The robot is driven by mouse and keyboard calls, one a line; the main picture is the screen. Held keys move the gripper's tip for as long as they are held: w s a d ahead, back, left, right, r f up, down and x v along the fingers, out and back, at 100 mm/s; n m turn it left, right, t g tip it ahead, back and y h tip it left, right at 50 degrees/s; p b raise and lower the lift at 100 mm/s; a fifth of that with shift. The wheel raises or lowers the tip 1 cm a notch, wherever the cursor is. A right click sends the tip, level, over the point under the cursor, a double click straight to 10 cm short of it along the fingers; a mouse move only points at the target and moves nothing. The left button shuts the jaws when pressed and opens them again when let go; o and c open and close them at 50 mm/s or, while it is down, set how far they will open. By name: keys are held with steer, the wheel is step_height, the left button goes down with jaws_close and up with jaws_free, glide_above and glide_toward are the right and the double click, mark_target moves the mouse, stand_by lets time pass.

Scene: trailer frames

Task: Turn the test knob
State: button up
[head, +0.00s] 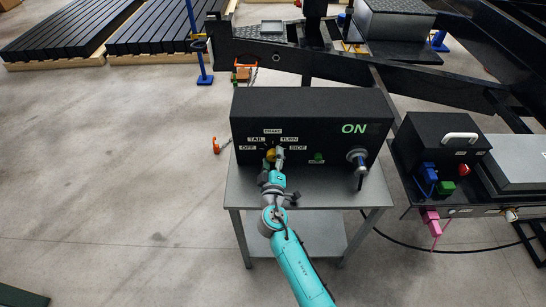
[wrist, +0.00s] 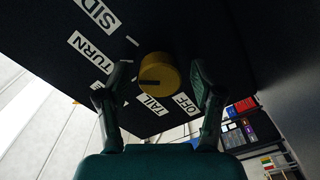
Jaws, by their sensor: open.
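The black test box (head: 345,105) stands on a grey metal table, with a lit green "ON" at its upper right. Its yellow knob (head: 270,155) is on the front at left, ringed by labels OFF, TAIL, BRAKE, TURN and SIDE. In the wrist view the knob (wrist: 157,70) shows a dark line on its face; I cannot tell for certain which label it marks. My gripper (head: 274,159) is at the knob. In the wrist view my open gripper (wrist: 161,76) has one finger on each side of the knob, with visible gaps. One label is partly hidden behind the left finger.
A plug-like connector (head: 358,160) sticks out at the box's right, with a green button (head: 318,157) left of it. The table top (head: 240,185) is bare in front. A black trailer frame (head: 440,85) runs behind; a second black box (head: 440,135) stands at right.

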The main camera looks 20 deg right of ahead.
steer(key=v, duration=1.1)
steer(key=shift+s, duration=0.2)
steer(key=n, duration=0.4)
steer(key=shift+w, duration=0.2)
steer(key=n, duration=0.6)
steer(key=shift+w+d+r, duration=0.1)
steer(key=shift+w, duration=0.1)
steer(key=n, duration=0.4)
steer(key=shift+w, duration=0.1)
steer(key=n, duration=0.6)
steer(key=shift+w+d, duration=0.1)
steer(key=shift+w, duration=0.1)
steer(key=shift+w+d+r+n, duration=0.1)
steer(key=shift+w+n, duration=0.1)
steer(key=shift+n, duration=0.1)
steer(key=x, duration=1)
steer(key=shift+w, duration=0.2)
